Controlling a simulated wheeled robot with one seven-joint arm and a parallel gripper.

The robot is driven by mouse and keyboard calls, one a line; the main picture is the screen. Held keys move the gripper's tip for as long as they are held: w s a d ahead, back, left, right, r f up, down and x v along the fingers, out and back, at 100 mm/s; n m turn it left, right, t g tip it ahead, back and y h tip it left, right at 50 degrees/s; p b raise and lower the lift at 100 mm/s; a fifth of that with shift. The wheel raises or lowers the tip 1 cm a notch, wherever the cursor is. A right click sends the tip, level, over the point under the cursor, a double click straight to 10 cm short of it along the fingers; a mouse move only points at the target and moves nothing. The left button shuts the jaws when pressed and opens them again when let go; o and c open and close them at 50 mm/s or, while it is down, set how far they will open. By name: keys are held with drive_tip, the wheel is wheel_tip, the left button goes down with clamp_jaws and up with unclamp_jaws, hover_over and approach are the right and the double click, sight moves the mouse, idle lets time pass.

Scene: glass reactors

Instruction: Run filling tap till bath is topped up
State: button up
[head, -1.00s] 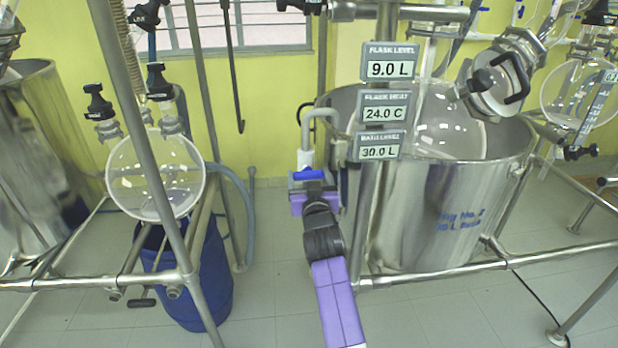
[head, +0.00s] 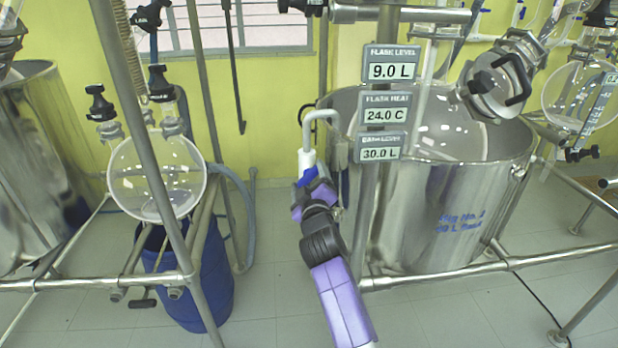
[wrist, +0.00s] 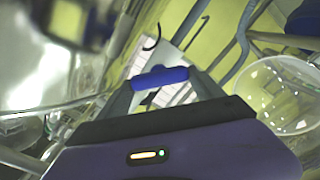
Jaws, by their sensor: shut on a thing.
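The filling tap (head: 308,160) is a white body with a grey spout bent over the rim of the steel bath (head: 440,210). Its blue handle (head: 306,177) is tilted in the head view. My gripper (head: 309,187) is shut on this handle. In the wrist view the blue handle (wrist: 160,78) lies between the two fingertips. The bath level display (head: 380,147) reads 30.0 L. The flask heat display (head: 385,107) reads 24.0 C and the flask level display (head: 390,64) reads 9.0 L. Water inside the bath cannot be made out.
Steel frame rails (head: 490,265) run around the bath. A round glass flask (head: 157,177) hangs on a frame at left above a blue drum (head: 205,270). Another steel vessel (head: 35,170) stands at far left. The tiled floor (head: 265,300) between the frames is clear.

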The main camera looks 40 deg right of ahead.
drive_tip(key=shift+n, duration=1)
drive_tip(key=shift+a, duration=0.1)
drive_tip(key=o, duration=1.4)
drive_tip(key=shift+c, duration=0.2)
drive_tip(key=shift+f, duration=0.1)
drive_tip(key=shift+s+a, duration=0.2)
drive_tip(key=shift+s, duration=0.15)
drive_tip(key=b+v, duration=0.1)
drive_tip(key=v, duration=0.6)
